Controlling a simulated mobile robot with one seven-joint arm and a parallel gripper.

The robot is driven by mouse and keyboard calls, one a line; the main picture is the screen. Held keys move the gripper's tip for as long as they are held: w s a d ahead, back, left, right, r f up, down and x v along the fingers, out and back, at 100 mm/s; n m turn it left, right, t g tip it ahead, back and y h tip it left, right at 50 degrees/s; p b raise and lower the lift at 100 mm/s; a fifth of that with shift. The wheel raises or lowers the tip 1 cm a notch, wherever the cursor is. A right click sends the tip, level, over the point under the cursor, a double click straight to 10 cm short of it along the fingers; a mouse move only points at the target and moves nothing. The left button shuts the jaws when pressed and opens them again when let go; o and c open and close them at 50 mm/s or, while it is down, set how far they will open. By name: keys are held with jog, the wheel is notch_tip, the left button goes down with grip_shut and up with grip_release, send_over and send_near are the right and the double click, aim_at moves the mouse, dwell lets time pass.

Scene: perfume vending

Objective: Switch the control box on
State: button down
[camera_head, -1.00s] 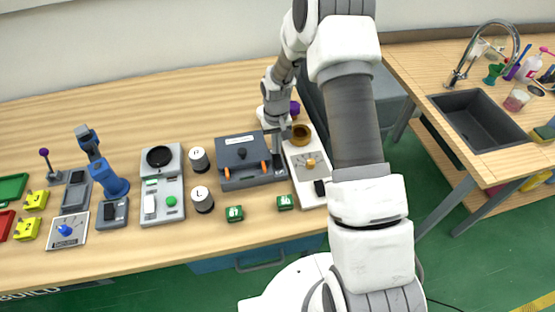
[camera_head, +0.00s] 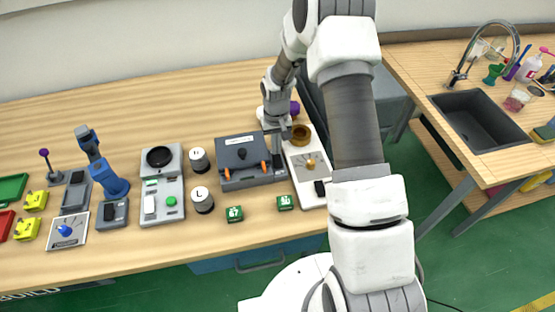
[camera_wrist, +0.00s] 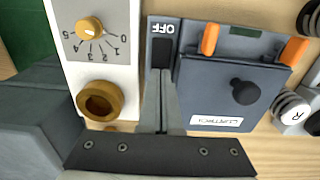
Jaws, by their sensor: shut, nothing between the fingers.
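The control box (camera_head: 247,164) is a dark grey box with two orange latches and a black knob on its lid. It stands on the wooden table, left of my arm. In the wrist view the box (camera_wrist: 225,92) lies right of centre. A narrow strip along its side carries the word OFF and a black switch (camera_wrist: 162,53). My gripper (camera_wrist: 163,78) is shut and empty, with its fingertips at the near end of the switch. I cannot tell whether they touch it. In the head view my gripper (camera_head: 277,140) is small and partly merges with the box's right edge.
A white panel (camera_wrist: 61,70) with a 0 to 5 dial (camera_wrist: 89,29) and a brass ring (camera_wrist: 100,101) stands close beside the switch strip. Green cubes (camera_head: 285,202), labelled round jars (camera_head: 202,199) and a grey button panel (camera_head: 172,207) stand nearby. A sink (camera_head: 480,120) is at right.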

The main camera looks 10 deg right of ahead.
jog(key=shift+f+b, duration=0.9)
jog(key=shift+f, duration=0.15)
dwell(0.9)
jog(key=shift+r+p, duration=1.8)
jog(key=shift+r, duration=1.75)
